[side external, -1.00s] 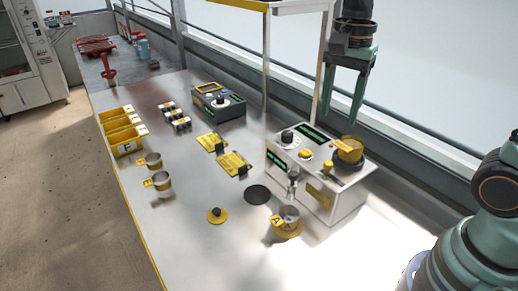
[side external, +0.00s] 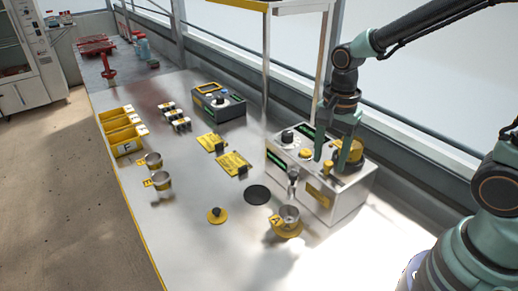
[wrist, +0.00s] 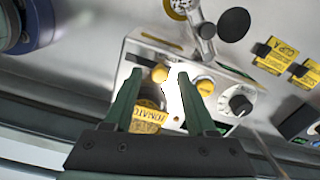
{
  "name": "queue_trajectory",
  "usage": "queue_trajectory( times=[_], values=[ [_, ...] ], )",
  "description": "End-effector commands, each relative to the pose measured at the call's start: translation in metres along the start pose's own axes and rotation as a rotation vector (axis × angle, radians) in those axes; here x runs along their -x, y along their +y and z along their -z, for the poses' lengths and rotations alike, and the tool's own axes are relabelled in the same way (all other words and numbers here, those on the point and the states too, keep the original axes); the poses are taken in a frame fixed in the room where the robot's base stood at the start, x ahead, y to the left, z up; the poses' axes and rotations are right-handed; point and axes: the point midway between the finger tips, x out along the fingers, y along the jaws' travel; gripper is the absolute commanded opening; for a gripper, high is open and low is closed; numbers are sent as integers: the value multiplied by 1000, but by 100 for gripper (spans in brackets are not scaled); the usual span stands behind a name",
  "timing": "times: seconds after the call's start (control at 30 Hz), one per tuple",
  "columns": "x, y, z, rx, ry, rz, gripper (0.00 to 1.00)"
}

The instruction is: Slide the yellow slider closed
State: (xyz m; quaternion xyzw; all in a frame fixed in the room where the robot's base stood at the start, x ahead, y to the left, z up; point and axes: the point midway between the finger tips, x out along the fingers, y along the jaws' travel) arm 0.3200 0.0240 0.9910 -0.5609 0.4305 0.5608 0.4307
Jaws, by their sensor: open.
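The white seeder box (side external: 345,205) stands on the bench at right. The small yellow slider (wrist: 160,73) shows on its top in the wrist view, between the tips of my gripper (wrist: 160,78). In the side view my gripper (side external: 329,164) points down at the box top, beside the yellow hopper (side external: 351,150). Its fingers are open, one on each side of the slider, with nothing gripped. Whether a finger touches the slider I cannot tell. In the side view the fingers partly hide the slider.
A round yellow knob (wrist: 205,87) and a black dial (wrist: 240,101) sit beside the slider. The hopper with a TOMATO label (wrist: 147,117) is close to one finger. A metal cup (side external: 288,216) stands before the box. A frame post (side external: 266,80) rises nearby.

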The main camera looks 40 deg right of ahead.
Motion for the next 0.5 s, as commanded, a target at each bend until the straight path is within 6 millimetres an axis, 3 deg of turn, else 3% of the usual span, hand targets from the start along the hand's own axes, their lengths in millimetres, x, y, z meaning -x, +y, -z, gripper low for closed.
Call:
queue_trajectory(
  times=[0.23,0.37,0.4,0.5],
  values=[
    [-1,0,0,0,0,0,56],
    [0,0,0,0,0,0,7],
    [0,0,0,0,0,0,0],
    [0,0,0,0,0,0,0]
  ],
)
